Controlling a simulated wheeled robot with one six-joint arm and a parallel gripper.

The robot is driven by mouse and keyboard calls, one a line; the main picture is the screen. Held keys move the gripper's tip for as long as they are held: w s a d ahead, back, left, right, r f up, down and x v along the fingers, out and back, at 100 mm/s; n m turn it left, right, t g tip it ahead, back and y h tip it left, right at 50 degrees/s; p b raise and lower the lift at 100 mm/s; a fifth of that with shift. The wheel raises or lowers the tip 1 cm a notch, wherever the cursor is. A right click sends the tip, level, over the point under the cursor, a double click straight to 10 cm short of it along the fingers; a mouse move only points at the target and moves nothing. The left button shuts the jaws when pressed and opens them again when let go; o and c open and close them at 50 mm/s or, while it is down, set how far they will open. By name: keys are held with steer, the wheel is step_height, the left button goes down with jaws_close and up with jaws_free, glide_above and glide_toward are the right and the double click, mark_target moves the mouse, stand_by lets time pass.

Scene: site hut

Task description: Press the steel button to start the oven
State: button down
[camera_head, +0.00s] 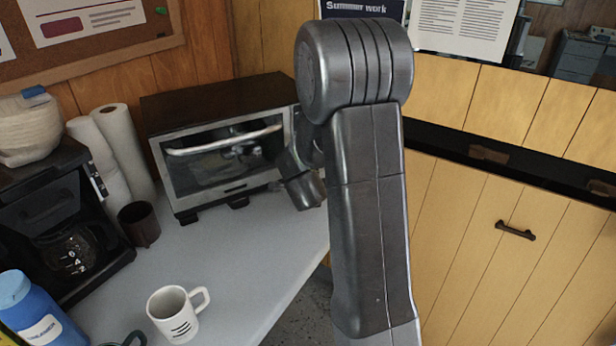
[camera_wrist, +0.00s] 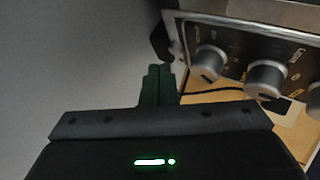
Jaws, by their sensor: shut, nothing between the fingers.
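The toaster oven (camera_head: 181,195), silver-fronted with a dark top and a long handle, stands at the back of the grey counter in the head view. My arm covers its right side there, including the control panel. In the wrist view the control panel (camera_wrist: 232,37) runs across the upper right with several round grey knobs (camera_wrist: 265,78). I cannot make out the steel button for certain in either view. My gripper (camera_wrist: 160,72) is shut and empty, its fingertips close to the panel's left end in the wrist view. I cannot tell whether they touch it. The head view hides the fingers.
A white mug (camera_head: 172,314) stands on the counter (camera_head: 235,265), with a brown cup (camera_head: 139,225) farther back. A coffee maker (camera_head: 50,215), paper rolls (camera_head: 127,150) and a blue container (camera_head: 38,318) line the left. The counter before the oven is clear.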

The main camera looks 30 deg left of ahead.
steer(key=shift+a, duration=0.1)
steer(key=shift+w+a+p, duration=0.2)
steer(key=shift+a+p, duration=0.05)
steer(key=shift+p, duration=0.05)
steer(key=shift+w+a, duration=0.2)
steer(key=shift+a, duration=0.15)
stand_by(0.6)
steer(key=shift+d, duration=0.1)
steer(key=shift+s+d, duration=0.45)
steer(key=shift+d, duration=0.15)
steer(key=shift+s+d+f+b, duration=0.1)
steer(key=shift+s+d+b, duration=0.15)
steer(key=shift+b, duration=0.2)
steer(key=shift+s+d+b, duration=0.4)
steer(key=shift+s+d, duration=0.15)
steer(key=shift+d, duration=0.4)
steer(key=shift+s+d+b, duration=0.4)
steer(key=shift+s+d, duration=0.15)
steer(key=shift+d, duration=0.35)
